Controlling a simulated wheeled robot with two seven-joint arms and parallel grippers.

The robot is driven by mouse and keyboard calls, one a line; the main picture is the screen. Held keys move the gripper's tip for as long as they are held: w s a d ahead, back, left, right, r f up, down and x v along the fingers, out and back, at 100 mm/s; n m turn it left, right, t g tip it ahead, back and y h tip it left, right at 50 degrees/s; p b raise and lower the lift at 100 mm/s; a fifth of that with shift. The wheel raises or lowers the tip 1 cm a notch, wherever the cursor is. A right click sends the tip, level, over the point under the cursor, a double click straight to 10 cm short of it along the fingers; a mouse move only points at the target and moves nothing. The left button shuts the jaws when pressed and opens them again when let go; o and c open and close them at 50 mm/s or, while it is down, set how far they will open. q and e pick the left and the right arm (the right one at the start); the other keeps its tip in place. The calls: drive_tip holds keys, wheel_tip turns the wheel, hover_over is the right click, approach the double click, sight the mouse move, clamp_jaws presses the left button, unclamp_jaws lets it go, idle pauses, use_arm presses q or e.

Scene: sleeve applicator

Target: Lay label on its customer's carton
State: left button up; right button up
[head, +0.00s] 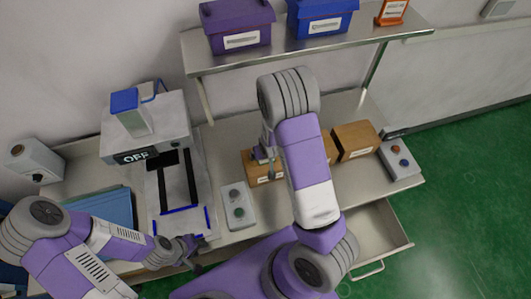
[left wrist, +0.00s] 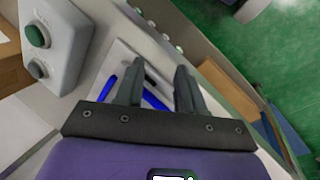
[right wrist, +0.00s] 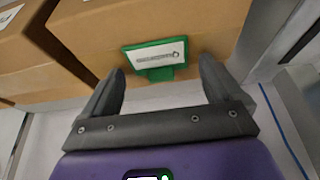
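Brown cartons stand on the bench in the head view: one at the left (head: 262,168), one at the right (head: 355,139), and part of another (head: 329,148) behind my right arm. My right gripper (head: 265,154) is beside the left carton, partly hidden. In the right wrist view its fingers (right wrist: 161,75) are apart, near the front face of a carton (right wrist: 150,22). A white label with a green border and tab (right wrist: 155,58) shows against that face, between the fingertips; contact is unclear. My left gripper (head: 190,246) is open and empty over the front of the label machine.
The machine (head: 145,125) reads OFF, with blue-marked plate (head: 180,200) before it. Button boxes (head: 238,205) and (head: 400,158) stand on the bench. An open drawer (head: 375,240) juts out at right. Purple (head: 238,25) and blue bins (head: 322,15) sit on the shelf (head: 300,53).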

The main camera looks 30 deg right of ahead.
use_arm(q)
drive_tip(key=shift+r, duration=0.15)
use_arm(e)
drive_tip(key=shift+r, duration=0.15)
use_arm(q)
drive_tip(key=shift+r, duration=0.15)
use_arm(e)
drive_tip(key=shift+r, duration=0.3)
use_arm(q)
wheel_tip(320, 180, up, 2)
drive_tip(key=p, duration=0.2)
drive_tip(key=shift+p, duration=0.3)
drive_tip(key=shift+r+p, duration=0.3)
drive_tip(key=shift+r, duration=0.05)
use_arm(e)
drive_tip(key=v, duration=1.1)
drive_tip(key=shift+s+r, duration=0.2)
drive_tip(key=shift+s, duration=0.15)
drive_tip(key=shift+a, duration=0.1)
